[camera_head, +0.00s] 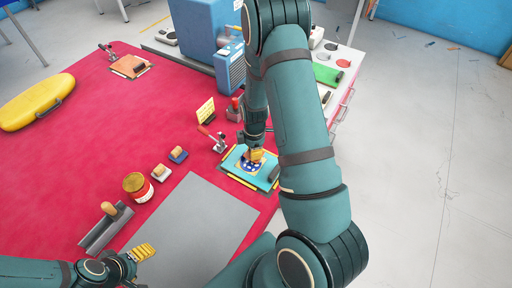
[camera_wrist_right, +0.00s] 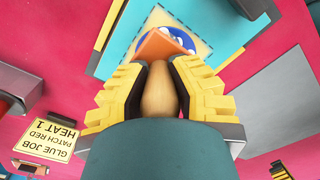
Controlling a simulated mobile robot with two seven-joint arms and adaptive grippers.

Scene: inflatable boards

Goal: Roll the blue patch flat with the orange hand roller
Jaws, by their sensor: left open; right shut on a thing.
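The blue patch (camera_head: 245,167) lies on a yellowish square on the teal board (camera_head: 233,161), and it is partly hidden by my right gripper. In the right wrist view, parts of the blue patch (camera_wrist_right: 158,19) show around the orange roller head. My right gripper (camera_wrist_right: 159,70) is shut on the wooden handle of the orange hand roller (camera_wrist_right: 157,46). The roller head overlaps the patch in view; I cannot tell whether it touches. My left gripper (camera_head: 142,253) is open and empty at the lower left, beside the grey mat.
A dark cylinder (camera_head: 274,173) lies at the board's right edge. A red-handled clamp (camera_head: 216,142) stands at its left corner and a yellow card (camera_head: 206,110) behind. The grey mat (camera_head: 195,225) is clear. A tin (camera_head: 137,187) and a grey wooden-handled tool (camera_head: 105,229) stand left.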

